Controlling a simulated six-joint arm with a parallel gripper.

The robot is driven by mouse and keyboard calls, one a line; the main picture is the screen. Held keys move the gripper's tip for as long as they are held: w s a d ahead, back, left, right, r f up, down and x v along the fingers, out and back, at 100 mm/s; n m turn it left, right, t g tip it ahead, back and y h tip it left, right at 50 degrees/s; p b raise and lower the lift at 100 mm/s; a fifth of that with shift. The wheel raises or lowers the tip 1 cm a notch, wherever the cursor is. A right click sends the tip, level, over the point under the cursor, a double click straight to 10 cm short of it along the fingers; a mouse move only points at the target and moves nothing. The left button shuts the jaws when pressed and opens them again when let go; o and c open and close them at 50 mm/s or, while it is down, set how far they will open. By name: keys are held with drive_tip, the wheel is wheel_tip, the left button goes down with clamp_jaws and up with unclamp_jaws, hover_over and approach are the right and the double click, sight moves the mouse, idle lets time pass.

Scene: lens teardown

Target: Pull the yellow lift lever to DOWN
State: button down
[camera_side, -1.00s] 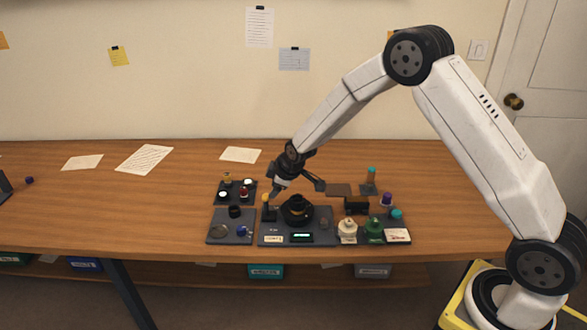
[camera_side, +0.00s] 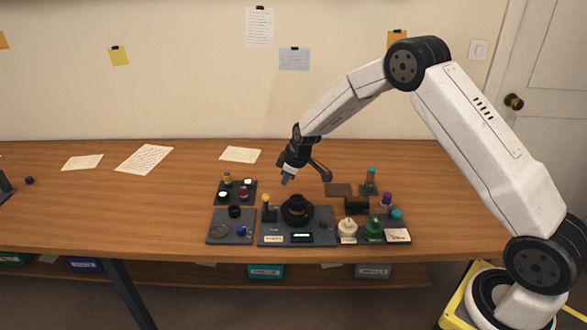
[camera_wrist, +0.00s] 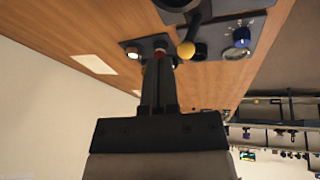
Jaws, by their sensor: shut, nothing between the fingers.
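The yellow lift lever knob (camera_side: 265,197) sits at the top of a dark post on the left of the centre base plate (camera_side: 268,228). The yellow knob also shows in the wrist view (camera_wrist: 186,49), just right of the fingertips in the picture. My gripper (camera_side: 285,180) is shut and empty, above and slightly right of the knob, apart from it. In the wrist view my gripper (camera_wrist: 160,62) points toward the small parts tray. A black lens body (camera_side: 297,210) stands on the base plate, right of the lever. The lever's markings are too small to read.
A parts tray (camera_side: 218,187) with several small parts is left of the lever. A second tray (camera_side: 217,239) with a round glass and a blue-knobbed part is in front of it. Bottles, including a green one (camera_side: 374,229), stand at right. The table behind is mostly clear.

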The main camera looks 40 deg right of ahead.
sight(266, 204)
drive_tip(key=w+d+r+m+g+y, duration=0.1)
drive_tip(key=w+d+r+m+y, duration=0.1)
drive_tip(key=d+y, duration=0.4)
drive_tip(key=shift+d+r, duration=0.25)
drive_tip(key=shift+d, duration=0.95)
drive_tip(key=x, duration=1)
drive_tip(key=shift+s+a, duration=0.1)
drive_tip(key=shift+s+a+r, duration=0.1)
drive_tip(key=shift+s+a, duration=0.1)
drive_tip(key=shift+a, duration=0.8)
drive_tip(key=shift+s+a, duration=0.2)
drive_tip(key=shift+a, duration=0.8)
drive_tip(key=shift+s+a+r+n+t+h, duration=0.25)
drive_tip(key=shift+s+a+n+t+h, duration=0.1)
drive_tip(key=shift+t+h, duration=0.4)
